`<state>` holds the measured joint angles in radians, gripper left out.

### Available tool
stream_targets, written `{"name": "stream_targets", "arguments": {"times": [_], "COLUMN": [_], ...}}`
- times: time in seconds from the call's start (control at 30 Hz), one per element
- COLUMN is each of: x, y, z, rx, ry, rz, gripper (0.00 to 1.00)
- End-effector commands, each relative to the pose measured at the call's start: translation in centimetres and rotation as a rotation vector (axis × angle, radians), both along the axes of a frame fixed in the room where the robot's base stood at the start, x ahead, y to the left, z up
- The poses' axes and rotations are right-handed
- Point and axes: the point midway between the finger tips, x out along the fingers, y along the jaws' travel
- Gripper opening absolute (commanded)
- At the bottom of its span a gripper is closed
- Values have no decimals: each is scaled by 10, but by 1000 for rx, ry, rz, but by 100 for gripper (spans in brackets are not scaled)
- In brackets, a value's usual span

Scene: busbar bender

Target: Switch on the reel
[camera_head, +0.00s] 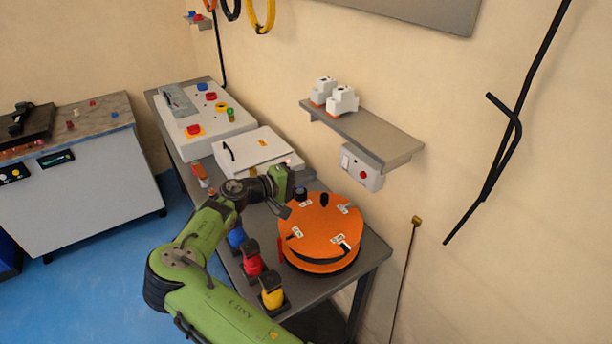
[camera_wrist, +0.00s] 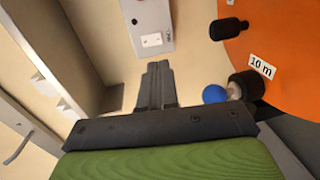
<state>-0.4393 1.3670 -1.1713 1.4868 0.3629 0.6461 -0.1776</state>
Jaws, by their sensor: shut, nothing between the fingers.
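The orange reel (camera_head: 320,225) lies flat on the grey bench, with white labels and dark knobs on top. Part of it shows at the right of the wrist view (camera_wrist: 285,40), with a "10 m" label. A pale switch box (camera_head: 361,170) with a white switch and a red button is on the wall under the shelf. It also shows at the top of the wrist view (camera_wrist: 150,22), its white switch plate facing me. My gripper (camera_wrist: 157,85) is shut and empty, its fingertips pointing towards the box and apart from it. In the head view my arm partly hides the bench.
The wall shelf (camera_head: 372,132) holds white devices above the box. Blue, red (camera_head: 252,262) and yellow (camera_head: 271,290) connectors stand left of the reel. A white case (camera_head: 255,150) and control panel (camera_head: 205,118) are behind my arm. A cable hangs on the wall at right.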

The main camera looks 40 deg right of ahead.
Motion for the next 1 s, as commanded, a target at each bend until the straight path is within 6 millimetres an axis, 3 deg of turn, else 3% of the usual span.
{"name": "stream_targets", "arguments": {"times": [0.2,0.43,1.0], "x": [-7,-10,-11], "y": [-50,-88,-102], "z": [-7,-13,-22], "rx": [0,0,-43], "ry": [1,1,7], "rz": [-5,-2,0], "gripper": [0,0,0]}}
